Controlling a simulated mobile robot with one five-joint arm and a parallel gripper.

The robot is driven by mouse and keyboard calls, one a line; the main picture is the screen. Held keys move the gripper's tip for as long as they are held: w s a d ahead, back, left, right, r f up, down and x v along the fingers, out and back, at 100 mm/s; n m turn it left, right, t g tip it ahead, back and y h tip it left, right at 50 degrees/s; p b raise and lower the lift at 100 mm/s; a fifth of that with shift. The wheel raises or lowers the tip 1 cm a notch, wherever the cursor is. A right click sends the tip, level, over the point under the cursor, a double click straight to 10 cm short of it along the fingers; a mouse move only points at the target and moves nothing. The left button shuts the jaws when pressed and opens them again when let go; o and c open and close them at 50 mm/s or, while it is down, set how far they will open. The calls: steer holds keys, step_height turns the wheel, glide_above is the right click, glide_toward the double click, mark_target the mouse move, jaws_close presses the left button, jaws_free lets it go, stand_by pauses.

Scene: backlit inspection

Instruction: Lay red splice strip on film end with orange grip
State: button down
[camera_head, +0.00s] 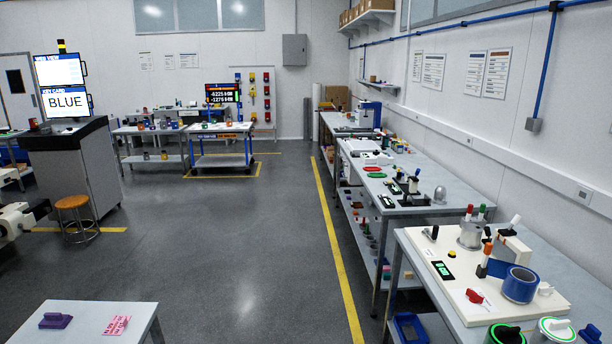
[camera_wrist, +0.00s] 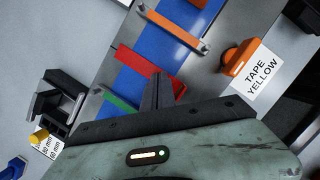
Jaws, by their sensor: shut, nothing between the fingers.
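In the wrist view, a red strip (camera_wrist: 137,64) lies slantwise across a wide blue band of film (camera_wrist: 125,77). An orange bar grip (camera_wrist: 165,25) with round ends crosses the blue film further up. A green strip or bar (camera_wrist: 115,99) crosses the lower part of the film. My gripper (camera_wrist: 158,82) is shut and empty, its dark fingers over the middle of the red strip and hiding part of it. I cannot tell whether the fingertips touch the strip. The head view does not show my gripper or the red strip.
In the wrist view, an orange block (camera_wrist: 238,58) stands beside a label (camera_wrist: 255,72) reading TAPE YELLOW. A black holder (camera_wrist: 55,100) is at the left.

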steer(key=shift+r+p, duration=2.1)
steer(key=shift+f, duration=0.1)
steer(key=p+v, duration=0.7)
steer(key=v, duration=0.1)
